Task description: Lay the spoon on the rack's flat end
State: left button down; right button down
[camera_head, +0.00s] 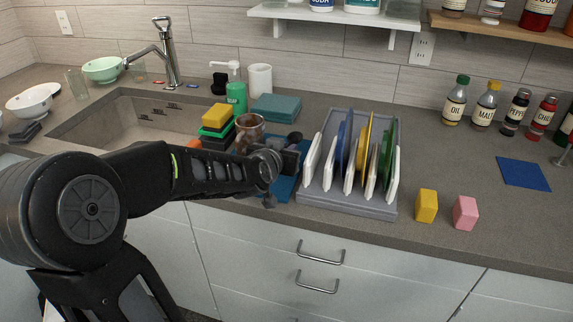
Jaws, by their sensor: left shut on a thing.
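The grey dish rack (345,204) stands on the counter right of centre, with several white, blue, yellow and green plates upright in it. My left gripper (291,157) is just left of the rack, above a blue mat. It is shut on a dark thing whose rounded end (294,137) shows above the fingers. This looks like the spoon, but most of it is hidden by the gripper and wrist. My right gripper is not in view.
A brown glass mug (250,132) stands close behind my left wrist. Stacked sponges (216,120) and the sink (135,118) lie to the left. A yellow block (426,205) and a pink block (465,212) sit right of the rack. Bottles (455,102) line the back right.

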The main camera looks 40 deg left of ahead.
pick_arm(q)
notch_tip(320, 180, down, 5)
jog(key=shift+r+b, duration=0.2)
jog(key=shift+b, duration=0.2)
jog(key=shift+f, duration=0.2)
jog(key=c, duration=1.4)
grip_release()
jog(key=shift+r, duration=0.1)
